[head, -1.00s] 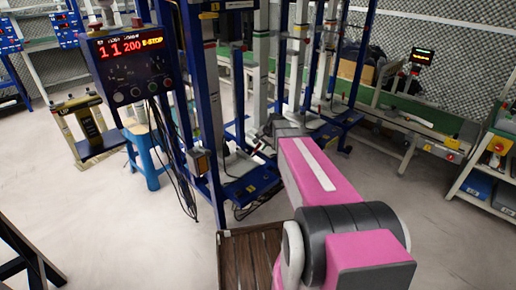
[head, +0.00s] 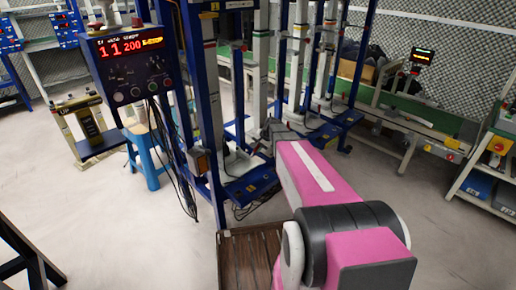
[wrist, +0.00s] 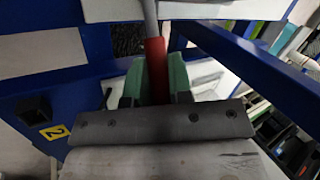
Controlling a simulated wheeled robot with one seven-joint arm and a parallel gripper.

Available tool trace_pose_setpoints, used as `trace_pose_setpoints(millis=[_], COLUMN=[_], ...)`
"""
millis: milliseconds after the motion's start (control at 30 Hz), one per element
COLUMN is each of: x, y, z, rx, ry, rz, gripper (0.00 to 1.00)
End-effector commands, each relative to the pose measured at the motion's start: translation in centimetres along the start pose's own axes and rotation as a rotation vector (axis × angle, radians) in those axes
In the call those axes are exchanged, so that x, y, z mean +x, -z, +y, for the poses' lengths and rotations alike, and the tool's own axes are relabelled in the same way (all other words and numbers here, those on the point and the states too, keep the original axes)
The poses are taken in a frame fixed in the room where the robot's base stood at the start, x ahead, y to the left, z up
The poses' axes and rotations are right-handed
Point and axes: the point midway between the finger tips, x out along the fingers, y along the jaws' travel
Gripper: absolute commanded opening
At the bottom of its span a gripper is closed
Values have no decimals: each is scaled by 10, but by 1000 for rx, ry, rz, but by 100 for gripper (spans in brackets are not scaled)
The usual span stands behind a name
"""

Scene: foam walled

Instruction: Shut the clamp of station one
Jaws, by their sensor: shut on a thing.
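In the wrist view my gripper (wrist: 155,82) has its green fingers closed around a red handle (wrist: 154,50). The handle joins a grey rod that runs up out of the top of the picture. Which station the handle belongs to cannot be read here. In the head view my pink arm reaches forward to the blue-framed station (head: 248,184). The fingers and the handle cannot be made out there.
A control panel (head: 130,67) with red digits stands at left, above a blue stool (head: 146,160). Blue beams (wrist: 250,65) lie close around my gripper. A green conveyor (head: 440,124) is behind at right. Open floor (head: 430,220) lies at right.

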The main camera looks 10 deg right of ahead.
Motion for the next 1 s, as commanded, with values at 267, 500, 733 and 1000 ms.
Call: trace_pose_setpoints(millis=[267,500,733,1000], x=[-6,-14,-19,-21], y=[-6,-16,-28,-39], z=[-4,-11,-19,-26], rx=[-44,-131,-224,-313], ry=[-32,-94,-164,-229], rz=[80,237,412,580], gripper=[0,0,0,0])
